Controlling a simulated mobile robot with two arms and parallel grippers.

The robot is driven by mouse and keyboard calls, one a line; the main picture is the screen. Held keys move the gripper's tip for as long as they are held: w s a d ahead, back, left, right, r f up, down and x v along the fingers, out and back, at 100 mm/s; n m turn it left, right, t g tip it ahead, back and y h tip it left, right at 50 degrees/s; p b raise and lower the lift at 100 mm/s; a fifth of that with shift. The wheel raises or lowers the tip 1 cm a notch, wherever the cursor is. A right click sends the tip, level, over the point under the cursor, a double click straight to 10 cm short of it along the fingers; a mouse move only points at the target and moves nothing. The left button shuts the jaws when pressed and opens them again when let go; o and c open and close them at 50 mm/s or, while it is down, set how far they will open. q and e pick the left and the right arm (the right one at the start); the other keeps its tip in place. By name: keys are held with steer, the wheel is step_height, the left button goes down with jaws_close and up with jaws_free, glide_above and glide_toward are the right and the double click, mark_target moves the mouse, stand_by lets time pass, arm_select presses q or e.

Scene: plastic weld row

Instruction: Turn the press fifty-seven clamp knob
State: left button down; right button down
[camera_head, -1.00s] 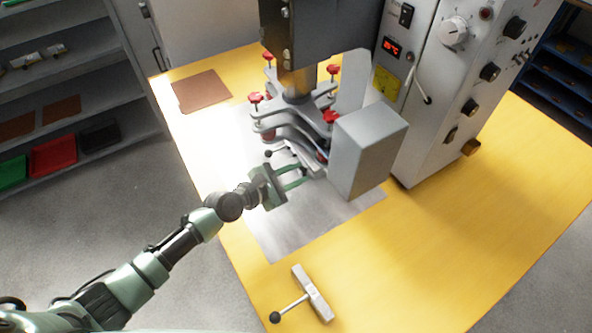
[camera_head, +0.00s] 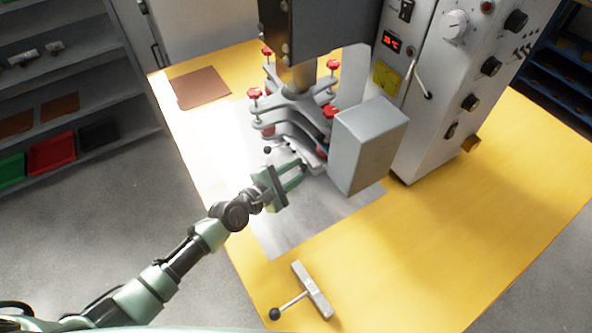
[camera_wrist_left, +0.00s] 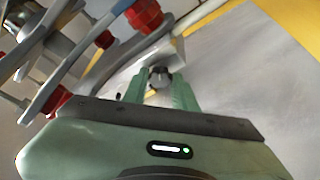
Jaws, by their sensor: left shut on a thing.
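The press clamp (camera_head: 288,113) is a grey stack of curved arms with several red knobs (camera_head: 330,112) under the dark press head. My left gripper (camera_head: 298,172) is low at the front of the clamp, beside the grey box. In the left wrist view a small dark knob (camera_wrist_left: 159,76) sits between the green fingertips (camera_wrist_left: 160,85), and the gripper is shut on it. The fingers partly hide this knob, and no label on it is readable. A black ball (camera_head: 267,151) on a lever shows just left of the fingers. My right gripper is not in view.
A grey box (camera_head: 366,145) stands close right of the fingers. The white control cabinet (camera_head: 440,100) is behind it. A loose T-handle (camera_head: 312,290) lies on the yellow table (camera_head: 450,250) in front. The table's right part is clear.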

arm_select(q)
steer(key=c, duration=1.1)
jaws_free()
steer(key=shift+s, duration=0.1)
steer(key=v, duration=0.7)
steer(key=shift+s+a+r, duration=0.15)
steer(key=shift+s+a, duration=0.1)
